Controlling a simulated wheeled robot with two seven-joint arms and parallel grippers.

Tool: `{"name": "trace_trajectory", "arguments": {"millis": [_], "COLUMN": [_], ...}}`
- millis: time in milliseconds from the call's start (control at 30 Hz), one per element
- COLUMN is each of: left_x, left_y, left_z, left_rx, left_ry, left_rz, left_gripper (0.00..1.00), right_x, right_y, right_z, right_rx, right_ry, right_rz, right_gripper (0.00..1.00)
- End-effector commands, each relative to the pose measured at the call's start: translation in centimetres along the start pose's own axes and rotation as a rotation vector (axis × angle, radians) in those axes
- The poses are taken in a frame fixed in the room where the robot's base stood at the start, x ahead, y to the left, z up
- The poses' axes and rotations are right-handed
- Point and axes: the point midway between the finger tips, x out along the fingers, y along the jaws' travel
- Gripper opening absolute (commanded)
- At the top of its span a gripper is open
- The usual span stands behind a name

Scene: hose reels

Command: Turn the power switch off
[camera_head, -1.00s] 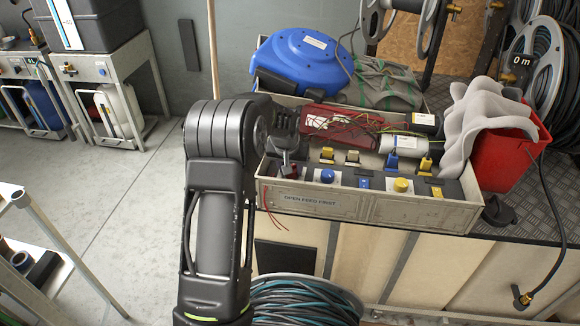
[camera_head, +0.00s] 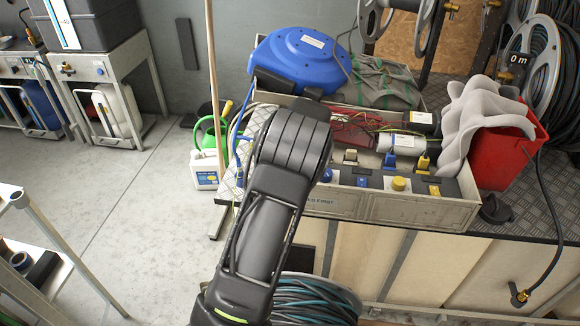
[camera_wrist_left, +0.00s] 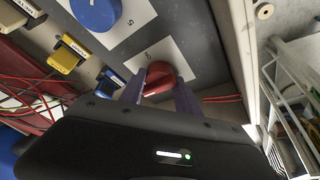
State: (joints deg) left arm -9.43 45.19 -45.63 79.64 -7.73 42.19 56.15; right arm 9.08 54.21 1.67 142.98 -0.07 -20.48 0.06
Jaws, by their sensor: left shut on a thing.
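A red rotary knob (camera_wrist_left: 160,76) on a white plate (camera_wrist_left: 185,68) is in the left wrist view, set in a grey panel. My left gripper (camera_wrist_left: 158,88) is shut on it, one finger on each side. In the head view my left arm hides the red knob and the fingertips. A blue knob (camera_head: 327,175) and a yellow knob (camera_head: 398,184) sit further right on the same panel. The blue knob also shows in the left wrist view (camera_wrist_left: 95,12). My right gripper is not in view.
The panel box (camera_head: 420,212) stands on a bench. Several levers, including a blue one (camera_head: 390,158), rise behind the knobs. Red wires (camera_head: 350,125) lie at the back. A blue reel (camera_head: 305,60) is behind, a red bucket (camera_head: 500,155) to the right.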

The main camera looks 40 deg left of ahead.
Motion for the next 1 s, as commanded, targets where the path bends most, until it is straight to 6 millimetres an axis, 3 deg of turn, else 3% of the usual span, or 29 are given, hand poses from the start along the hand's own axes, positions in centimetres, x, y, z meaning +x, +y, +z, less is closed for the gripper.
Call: {"name": "trace_trajectory", "arguments": {"millis": [533, 567, 800, 1000], "left_x": [-0.18, -0.18, -0.11, -0.07], "left_y": [0.33, 0.33, 0.19, 0.11], "left_z": [-0.17, -0.17, -0.12, -0.08], "left_rx": [-0.04, -0.04, -0.037, -0.036], "left_ry": [0.004, 0.004, 0.002, 0.001], "left_rz": [-0.004, -0.004, -0.008, -0.01], "left_gripper": [0.0, 0.41, 0.59, 0.59], "right_x": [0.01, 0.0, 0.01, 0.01], "right_y": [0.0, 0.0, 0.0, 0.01], "right_z": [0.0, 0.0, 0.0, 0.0], "right_rx": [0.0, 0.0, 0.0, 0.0], "right_ry": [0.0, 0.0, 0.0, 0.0], "right_rz": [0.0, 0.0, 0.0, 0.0], "right_gripper": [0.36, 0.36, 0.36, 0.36]}}
